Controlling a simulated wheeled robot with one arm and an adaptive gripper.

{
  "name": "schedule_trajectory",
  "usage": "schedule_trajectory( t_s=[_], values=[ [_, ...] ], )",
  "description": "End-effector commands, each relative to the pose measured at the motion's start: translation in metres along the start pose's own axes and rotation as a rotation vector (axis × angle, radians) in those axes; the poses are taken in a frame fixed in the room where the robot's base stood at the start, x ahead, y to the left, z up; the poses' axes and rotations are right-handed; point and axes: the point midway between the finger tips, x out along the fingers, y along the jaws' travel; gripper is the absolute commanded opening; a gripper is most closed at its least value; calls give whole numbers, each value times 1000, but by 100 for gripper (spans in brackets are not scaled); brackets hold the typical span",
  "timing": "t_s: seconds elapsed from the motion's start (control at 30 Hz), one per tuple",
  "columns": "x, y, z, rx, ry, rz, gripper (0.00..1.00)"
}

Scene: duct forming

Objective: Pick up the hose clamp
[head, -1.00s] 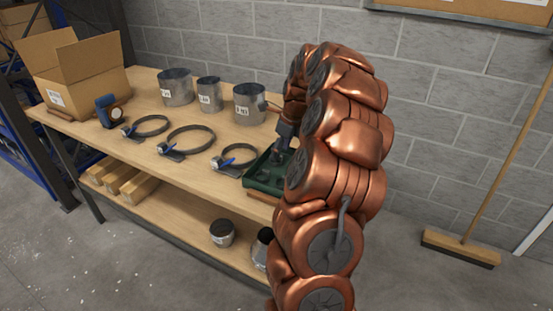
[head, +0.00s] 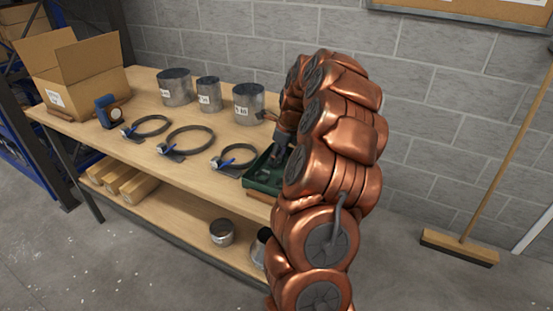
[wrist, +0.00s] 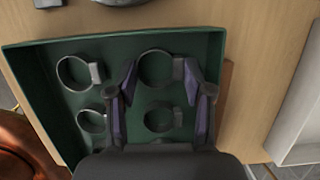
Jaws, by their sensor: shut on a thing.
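A green tray (wrist: 28,82) holds several small grey ring-shaped hose clamps, each with a block on its side. My gripper (wrist: 160,72) is over the tray in the wrist view, with one finger on each side of the upper right hose clamp (wrist: 143,66). The gripper is shut on this clamp. Another clamp (wrist: 159,118) lies between the fingers nearer the palm, and two more (wrist: 72,73) lie to the left. In the head view the tray (head: 262,187) is partly hidden by my arm, and the fingertips are hard to see.
Three larger rings with blue parts, one of them in the middle (head: 207,132), lie left of the tray on the wooden workbench (head: 110,140). Metal duct pieces (head: 249,104) stand behind them. A cardboard box (head: 85,80) and a blue tape measure (head: 107,110) are farther left.

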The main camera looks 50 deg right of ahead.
Motion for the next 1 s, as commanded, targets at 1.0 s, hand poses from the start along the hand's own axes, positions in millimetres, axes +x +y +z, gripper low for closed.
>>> schedule_trajectory(
  t_s=[1.0],
  values=[
    [-96, 0, 27, 0, 0, 0, 27]
  ],
)
